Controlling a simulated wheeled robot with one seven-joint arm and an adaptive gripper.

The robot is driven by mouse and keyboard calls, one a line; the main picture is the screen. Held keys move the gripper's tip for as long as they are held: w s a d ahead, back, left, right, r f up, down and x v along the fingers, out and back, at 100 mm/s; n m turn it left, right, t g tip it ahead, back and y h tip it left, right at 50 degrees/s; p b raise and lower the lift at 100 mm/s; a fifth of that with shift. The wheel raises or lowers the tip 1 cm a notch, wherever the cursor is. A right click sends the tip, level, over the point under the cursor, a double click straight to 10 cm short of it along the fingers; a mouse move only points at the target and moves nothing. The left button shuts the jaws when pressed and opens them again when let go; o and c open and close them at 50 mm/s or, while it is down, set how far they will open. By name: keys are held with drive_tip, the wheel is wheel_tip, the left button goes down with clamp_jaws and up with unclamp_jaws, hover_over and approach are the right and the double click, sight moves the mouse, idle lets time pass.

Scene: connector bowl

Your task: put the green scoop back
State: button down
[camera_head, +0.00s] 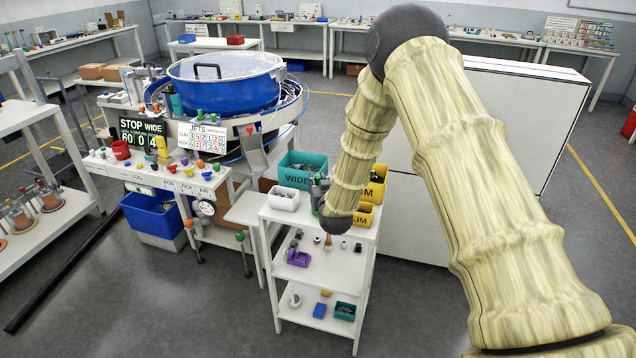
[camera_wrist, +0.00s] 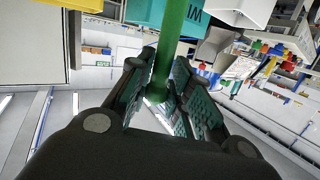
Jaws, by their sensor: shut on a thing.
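The green scoop (camera_wrist: 172,45) shows in the wrist view as a green handle between the two dark padded fingers. My gripper (camera_wrist: 160,78) is shut on it. In the head view my gripper (camera_head: 318,192) is a small dark shape at the front of the teal WIDE bin (camera_head: 294,179), above the white cart's top. The scoop's far end is out of frame.
A white tray (camera_head: 284,199) is left of my gripper and yellow bins (camera_head: 363,215) are right of it on the cart. The cart's lower shelves hold small parts. The blue bowl (camera_head: 225,85) and a ledge (camera_head: 150,172) with coloured knobs stand to the left.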

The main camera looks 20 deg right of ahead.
drive_tip(key=shift+f, duration=0.2)
drive_tip(key=c, duration=1.3)
unclamp_jaws()
drive_tip(key=shift+r, duration=0.15)
drive_tip(key=shift+s, duration=0.1)
